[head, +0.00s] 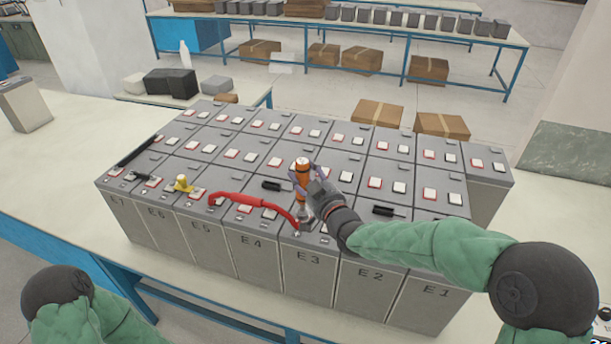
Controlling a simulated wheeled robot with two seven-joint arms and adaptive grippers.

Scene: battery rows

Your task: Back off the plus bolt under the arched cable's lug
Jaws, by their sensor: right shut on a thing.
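The red arched cable (250,200) runs across the front row of batteries, from near E5 to a lug (297,233) on the battery marked E3 (308,265). My right gripper (303,180) is shut on an orange upright tool (302,168) just above E3. The tool's grey lower end is beside the cable's right end. Whether it sits on the bolt I cannot tell; the bolt head is hidden or too small to make out. My left gripper is out of view; only part of my left arm shows at the lower left.
Several grey batteries with white and red caps stand in rows on the table. A yellow piece (183,184) and a black bar (138,150) lie on the left batteries. Table space (50,190) is clear at left. Cardboard boxes (377,112) stand behind.

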